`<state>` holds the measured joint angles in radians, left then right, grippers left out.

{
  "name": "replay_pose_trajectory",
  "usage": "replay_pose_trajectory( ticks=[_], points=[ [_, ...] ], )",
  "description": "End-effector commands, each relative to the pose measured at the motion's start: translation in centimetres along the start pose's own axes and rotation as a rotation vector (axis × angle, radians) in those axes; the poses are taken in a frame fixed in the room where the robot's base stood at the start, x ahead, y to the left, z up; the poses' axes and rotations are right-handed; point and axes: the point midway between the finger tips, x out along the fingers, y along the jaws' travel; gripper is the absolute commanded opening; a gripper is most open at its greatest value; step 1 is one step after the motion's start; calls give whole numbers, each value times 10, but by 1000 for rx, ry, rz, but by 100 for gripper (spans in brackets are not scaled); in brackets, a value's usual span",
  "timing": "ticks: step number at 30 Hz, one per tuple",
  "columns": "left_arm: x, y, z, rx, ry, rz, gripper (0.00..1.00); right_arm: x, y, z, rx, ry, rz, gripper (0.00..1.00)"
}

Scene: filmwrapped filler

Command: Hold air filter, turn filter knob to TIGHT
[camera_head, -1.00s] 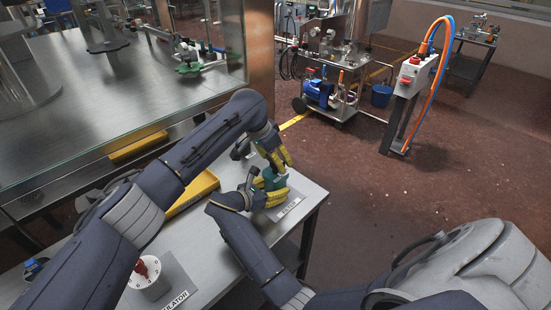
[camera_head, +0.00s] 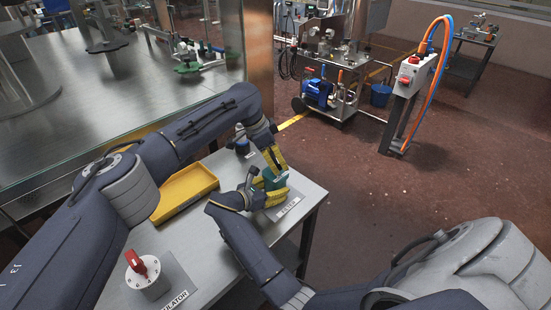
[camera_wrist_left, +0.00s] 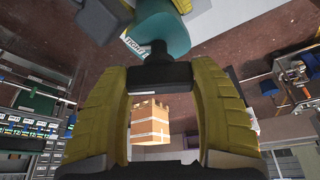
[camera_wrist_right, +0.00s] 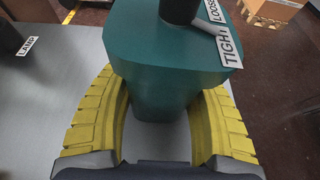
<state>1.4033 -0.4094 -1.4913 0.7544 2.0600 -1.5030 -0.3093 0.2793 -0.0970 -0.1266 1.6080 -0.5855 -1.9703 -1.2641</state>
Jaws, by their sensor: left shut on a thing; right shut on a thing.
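The teal air filter (camera_head: 274,181) stands at the far right end of the bench beside the FILTER label (camera_head: 287,208). My right gripper (camera_head: 268,193) is shut around the filter's body, which shows between its yellow fingers in the right wrist view (camera_wrist_right: 165,65). My left gripper (camera_head: 279,162) is above the filter. In the left wrist view its fingertips close on the black bar of the filter knob (camera_wrist_left: 160,74). In the right wrist view a grey pointer (camera_wrist_right: 207,26) on the knob stem reaches the near end of the TIGHT label (camera_wrist_right: 230,48), beside LOOSE.
A yellow tray (camera_head: 163,207) lies on the bench beside my left arm. A regulator with a red knob (camera_head: 136,261) is at the near end. A glass-edged steel counter (camera_head: 110,90) is at the left. The floor right of the bench is clear.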

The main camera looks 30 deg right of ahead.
Motion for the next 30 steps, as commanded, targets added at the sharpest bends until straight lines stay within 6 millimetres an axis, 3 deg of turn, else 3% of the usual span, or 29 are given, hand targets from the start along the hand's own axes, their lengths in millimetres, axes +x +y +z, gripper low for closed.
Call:
replay_pose_trajectory(
  ticks=[22, 23, 29, 30],
  points=[
    [-1, -2, 2, 19, 2, 6, 33, -1, 2, 0, 4, 2, 5, 16],
    [-1, -2, 2, 19, 2, 6, 64, -1, 2, 1, 4, 2, 5, 16],
    [-1, -3, 2, 18, 2, 5, 87, -1, 2, 1, 3, 1, 4, 16],
    [-1, -3, 2, 18, 2, 5, 87, -1, 2, 1, 3, 1, 4, 16]
  ],
)
